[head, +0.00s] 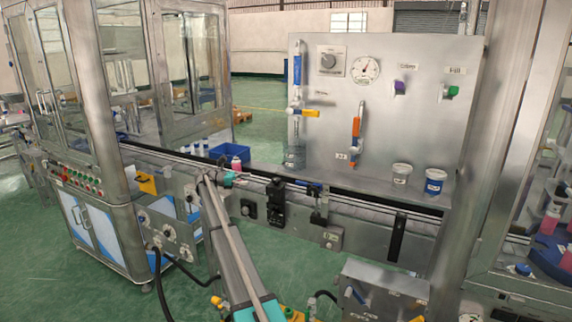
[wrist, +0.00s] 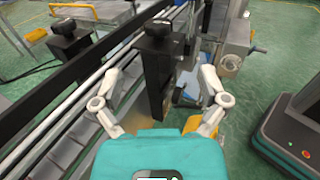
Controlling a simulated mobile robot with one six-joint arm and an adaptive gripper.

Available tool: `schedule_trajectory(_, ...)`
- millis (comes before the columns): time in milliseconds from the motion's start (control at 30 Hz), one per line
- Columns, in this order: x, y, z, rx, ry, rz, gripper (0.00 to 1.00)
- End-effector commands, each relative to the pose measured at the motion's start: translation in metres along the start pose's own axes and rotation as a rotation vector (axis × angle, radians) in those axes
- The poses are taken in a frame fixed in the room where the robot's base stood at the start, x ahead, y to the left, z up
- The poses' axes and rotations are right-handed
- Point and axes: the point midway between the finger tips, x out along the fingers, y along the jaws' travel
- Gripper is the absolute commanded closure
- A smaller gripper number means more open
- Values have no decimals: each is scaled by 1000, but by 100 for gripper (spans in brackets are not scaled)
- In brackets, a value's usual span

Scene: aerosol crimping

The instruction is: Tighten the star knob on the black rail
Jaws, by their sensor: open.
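In the wrist view, a black knob (wrist: 157,33) tops an upright black block (wrist: 157,82) beside the conveyor. My gripper (wrist: 160,75) is open, one finger on either side of this block. I cannot tell whether the fingers touch it. A second black knob (wrist: 70,29) stands farther left, close to the long black rail (wrist: 95,62). The star shape of either knob is not clear. In the head view, my gripper (head: 213,176) is small at the conveyor's front edge, and the black rail (head: 345,192) runs along the conveyor. My arm hides part of the conveyor front.
In the head view, a blue bin (head: 229,152) stands behind the conveyor. A steel panel (head: 425,125) with gauge and valves rises at right, with two tubs before it. Black fittings (head: 275,203) project from the conveyor front. Green floor (head: 265,120) is open behind.

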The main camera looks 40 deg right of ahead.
Motion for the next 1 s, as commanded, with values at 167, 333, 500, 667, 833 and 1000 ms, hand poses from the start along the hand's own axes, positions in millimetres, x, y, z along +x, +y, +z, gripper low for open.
schedule_trajectory(167,0,-8,-2,9,17,9,7)
schedule_trajectory(333,-1,-38,-13,54,90,42,7)
schedule_trajectory(500,-5,-96,-36,145,247,91,7)
schedule_trajectory(667,-13,-168,-64,259,457,114,7)
schedule_trajectory(833,-25,-250,-94,381,703,83,7)
schedule_trajectory(1000,-37,-336,-119,486,945,-14,7)
